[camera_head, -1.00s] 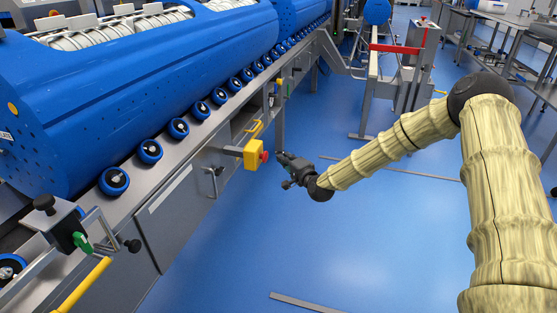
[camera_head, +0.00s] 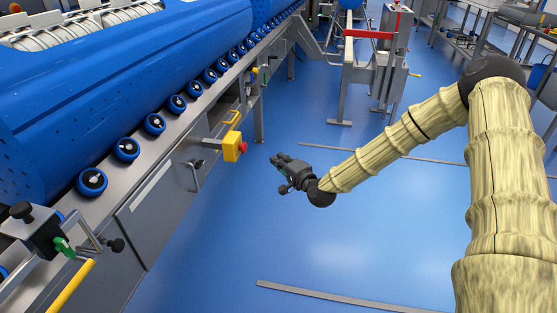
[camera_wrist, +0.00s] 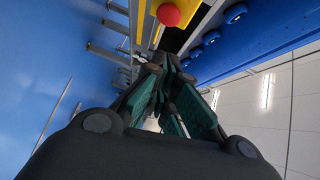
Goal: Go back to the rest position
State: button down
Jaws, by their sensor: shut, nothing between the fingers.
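My gripper (camera_head: 278,160) is at the end of my arm in the head view, over the open blue floor. It is apart from the machine and to the right of the yellow box with a red button (camera_head: 234,147). Its fingers are shut and empty. In the wrist view my gripper's fingers (camera_wrist: 157,68) come together at the middle, with the red button (camera_wrist: 168,14) beyond them at the top.
A long blue tub machine (camera_head: 120,95) with a row of blue-rimmed rollers (camera_head: 127,149) fills the left. A steel stand with a red bar (camera_head: 370,34) stands at the back. Metal strips lie on the floor (camera_head: 330,298). The floor between is clear.

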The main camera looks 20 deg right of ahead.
jog(key=s+a+f+n+g, duration=0.3)
jog(key=s+a+f, duration=0.2)
jog(key=s+f, duration=0.4)
jog(key=s+a+f+n+g, duration=0.35)
jog(key=s+a+f, duration=0.25)
jog(key=s+f, duration=0.3)
jog(key=s+f+n+g+h, duration=0.1)
jog(key=s+f+n+g, duration=0.3)
jog(key=s, duration=0.8)
jog(key=s+f+n+g+h, duration=0.1)
jog(key=s+f+g, duration=0.2)
jog(key=s+f, duration=0.6)
jog(key=s+d+r+n+g+h, duration=0.2)
jog(key=s+d+g, duration=0.15)
jog(key=s, duration=1.05)
notch_tip(320, 180, up, 23)
jog(key=p, duration=2.3)
jog(key=shift+r+t, duration=0.15)
jog(key=shift+t, duration=0.15)
jog(key=shift+w, duration=0.1)
